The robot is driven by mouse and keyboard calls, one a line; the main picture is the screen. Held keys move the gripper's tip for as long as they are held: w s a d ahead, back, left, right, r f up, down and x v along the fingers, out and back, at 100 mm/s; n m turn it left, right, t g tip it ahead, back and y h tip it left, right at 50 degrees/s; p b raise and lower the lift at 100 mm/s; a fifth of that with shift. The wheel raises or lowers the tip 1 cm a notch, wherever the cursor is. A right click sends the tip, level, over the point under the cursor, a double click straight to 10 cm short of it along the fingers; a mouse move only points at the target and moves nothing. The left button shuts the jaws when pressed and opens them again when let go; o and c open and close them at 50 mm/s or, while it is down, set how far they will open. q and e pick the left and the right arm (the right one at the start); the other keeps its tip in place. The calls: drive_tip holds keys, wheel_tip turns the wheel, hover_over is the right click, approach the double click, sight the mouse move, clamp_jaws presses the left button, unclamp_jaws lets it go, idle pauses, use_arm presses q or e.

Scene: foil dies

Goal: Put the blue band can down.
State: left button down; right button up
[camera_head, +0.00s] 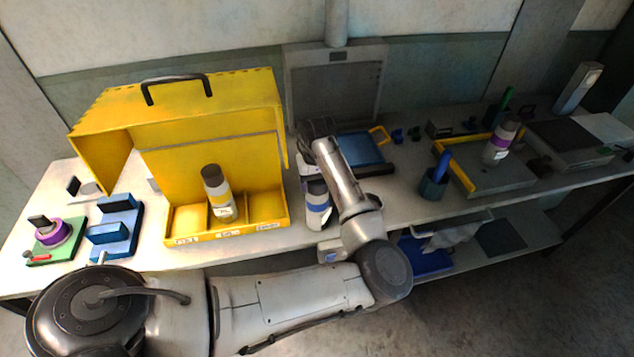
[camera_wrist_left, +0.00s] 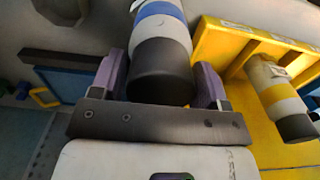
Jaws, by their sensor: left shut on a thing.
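The blue band can (camera_head: 318,203) is upright, white with a blue band, near the table's front edge, right of the yellow box. My left gripper (camera_head: 313,168) is shut on it from above, around its upper part. In the left wrist view the can (camera_wrist_left: 160,35), with its dark cap towards me, sits between the two purple-grey fingers of the gripper (camera_wrist_left: 160,82). I cannot tell whether its base touches the table. Part of the can is hidden behind my forearm and wrist. My right gripper is not in view.
The yellow box (camera_head: 215,145) stands left of the can, with a yellow band can (camera_head: 217,195) in its middle compartment. A blue tray (camera_head: 362,152) lies behind right.

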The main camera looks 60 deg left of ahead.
use_arm(q)
drive_tip(key=shift+r, duration=0.1)
drive_tip(key=shift+c, duration=0.6)
unclamp_jaws()
drive_tip(key=shift+r, duration=0.15)
wheel_tip(320, 180, up, 12)
drive_tip(key=p, duration=0.1)
drive_tip(key=shift+p, duration=0.3)
